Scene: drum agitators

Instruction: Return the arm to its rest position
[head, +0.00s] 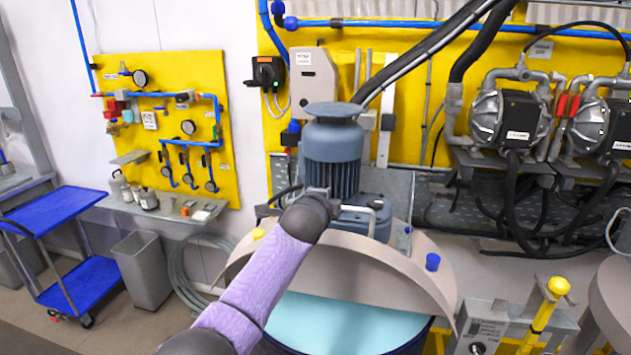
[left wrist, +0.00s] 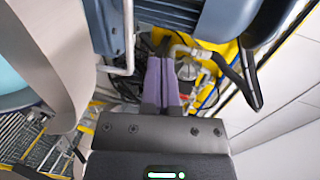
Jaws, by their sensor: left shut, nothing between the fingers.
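My left arm (head: 262,282) with a purple sleeve reaches up from the bottom of the head view to the drum agitator. Its hand is mostly hidden behind its own wrist there. In the left wrist view my left gripper (left wrist: 161,83) has its two purple fingers together, with nothing between them. The blue-grey agitator motor (head: 333,155) stands upright on the drum's lid (head: 405,268). A metal handle bar (left wrist: 129,40) shows just left of the fingers in the left wrist view; I cannot tell whether they touch. My right arm and gripper are not in view.
The open drum (head: 345,322) shows a light blue surface below the lid. A blue trolley (head: 62,210) and a grey bin (head: 143,272) stand at left. Two pumps (head: 507,115) are on the right wall. A yellow-handled post (head: 545,315) is at lower right.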

